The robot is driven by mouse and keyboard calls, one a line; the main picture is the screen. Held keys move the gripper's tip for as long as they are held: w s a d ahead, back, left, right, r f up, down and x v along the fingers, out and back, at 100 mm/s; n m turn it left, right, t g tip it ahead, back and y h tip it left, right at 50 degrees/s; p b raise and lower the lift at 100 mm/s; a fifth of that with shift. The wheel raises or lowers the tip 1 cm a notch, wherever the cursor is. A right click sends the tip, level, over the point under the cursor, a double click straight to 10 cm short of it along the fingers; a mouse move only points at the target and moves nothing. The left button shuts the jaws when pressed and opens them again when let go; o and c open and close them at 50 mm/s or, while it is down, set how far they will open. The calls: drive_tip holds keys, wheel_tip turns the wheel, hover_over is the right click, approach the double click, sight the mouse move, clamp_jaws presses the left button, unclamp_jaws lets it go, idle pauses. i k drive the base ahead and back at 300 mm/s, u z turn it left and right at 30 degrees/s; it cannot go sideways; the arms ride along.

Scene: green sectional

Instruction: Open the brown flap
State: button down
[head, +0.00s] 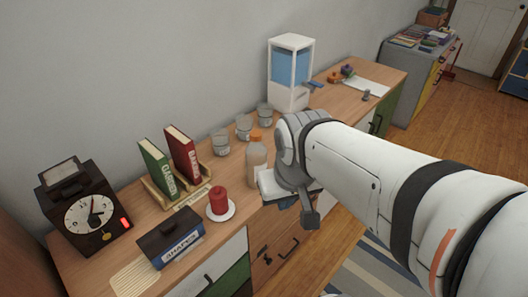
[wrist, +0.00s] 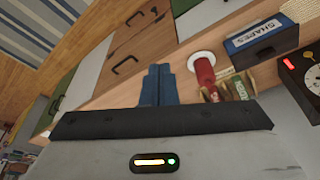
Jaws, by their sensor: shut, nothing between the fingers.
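The brown flap (head: 274,233) is a wood-toned front panel in the long cabinet, below the countertop. It looks closed. A dark curved handle (head: 289,247) is on it, with a smaller dark shape to the handle's left. In the wrist view, which is turned around, the brown flap (wrist: 148,42) lies beyond my fingertips. My gripper (wrist: 158,70) shows there as two blue fingers pressed together with nothing between them. In the head view my gripper (head: 287,203) is mostly hidden behind my wrist, near the counter's front edge. I cannot see it touching the handle.
Floor before the cabinet is open, with a striped rug (head: 372,264).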

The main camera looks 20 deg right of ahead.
sight(265, 229)
drive_tip(key=k, duration=1.3)
drive_tip(key=z, duration=0.6)
drive_tip(key=i, duration=1.55)
drive_tip(key=u, duration=0.45)
